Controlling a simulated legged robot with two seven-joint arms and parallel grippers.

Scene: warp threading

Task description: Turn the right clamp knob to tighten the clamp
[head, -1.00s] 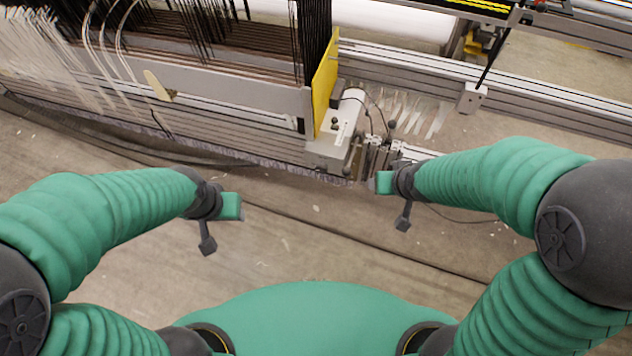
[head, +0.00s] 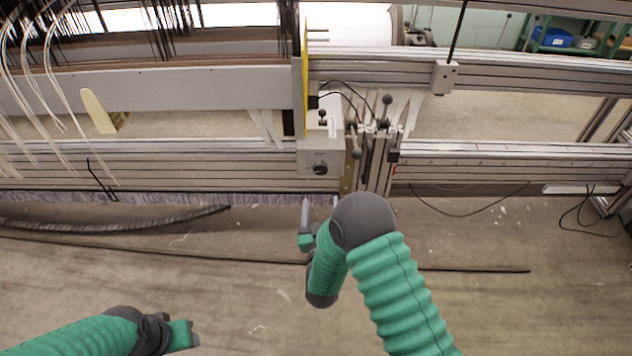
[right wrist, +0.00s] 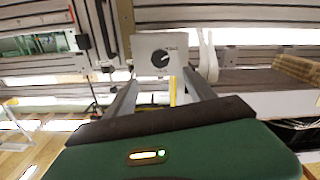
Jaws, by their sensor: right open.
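A black round knob (head: 320,168) sits on the front face of a light grey clamp box (head: 309,152) at the loom's rail. In the right wrist view the knob (right wrist: 160,58) shows on its pale square plate, ahead of and between my two fingers. My right gripper (head: 320,203) is open, just below and in front of the box, with its fingers apart and the knob not between the tips. It also shows in the right wrist view (right wrist: 160,82). My left gripper (head: 182,336) is low at the left, away from the box; its fingers are unclear.
Ball-ended levers (head: 386,100) and metal brackets stand just right of the box. A yellow plate (head: 304,65) rises behind it. Long aluminium rails (head: 500,150) run across the loom. Cables hang at the right. The floor in front is mostly clear.

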